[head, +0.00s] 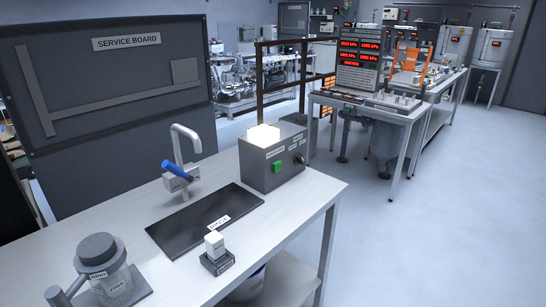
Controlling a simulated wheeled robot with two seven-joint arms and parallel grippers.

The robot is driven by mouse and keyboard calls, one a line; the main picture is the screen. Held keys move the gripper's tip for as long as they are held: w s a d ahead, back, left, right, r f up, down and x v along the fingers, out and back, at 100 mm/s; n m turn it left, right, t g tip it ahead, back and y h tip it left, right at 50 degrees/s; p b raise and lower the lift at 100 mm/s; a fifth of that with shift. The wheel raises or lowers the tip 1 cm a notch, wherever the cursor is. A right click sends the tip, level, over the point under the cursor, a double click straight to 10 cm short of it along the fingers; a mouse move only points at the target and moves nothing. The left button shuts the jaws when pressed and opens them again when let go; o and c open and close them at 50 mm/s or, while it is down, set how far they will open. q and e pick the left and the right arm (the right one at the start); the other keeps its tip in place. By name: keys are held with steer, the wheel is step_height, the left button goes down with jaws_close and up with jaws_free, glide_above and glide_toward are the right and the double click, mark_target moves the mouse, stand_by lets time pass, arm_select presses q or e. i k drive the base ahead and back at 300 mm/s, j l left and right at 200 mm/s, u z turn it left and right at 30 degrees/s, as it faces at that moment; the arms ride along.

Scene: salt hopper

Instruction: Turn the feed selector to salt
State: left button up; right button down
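No part is clearly readable as the feed selector. A grey box (271,166) with a glowing white top stands at the far right end of the near bench. It has a green square (277,167) on its front, a small dark round knob (299,160) to the right of that, and small labels too small to read. A grey tap (186,142) with a blue lever (176,168) stands left of the box; a label partly shows behind the lever. The lever is tilted. Neither of my grippers is in view.
The near bench (318,190) also holds a flat black tray (190,225), a white block (214,243) on a dark base and a lidded jar (115,280) front left. A service board (120,75) stands behind. Right of the bench is open floor (430,240); a red-display panel (358,58) is farther back.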

mark_target(299, 159)
steer(key=i+l, duration=0.15)
steer(key=l, duration=0.2)
steer(key=i+l+u, duration=0.1)
steer(key=l, duration=0.25)
steer(key=i+l, duration=0.15)
steer(key=l, duration=0.2)
steer(key=i+l+u, duration=0.1)
steer(key=l, duration=0.3)
steer(key=i, duration=0.05)
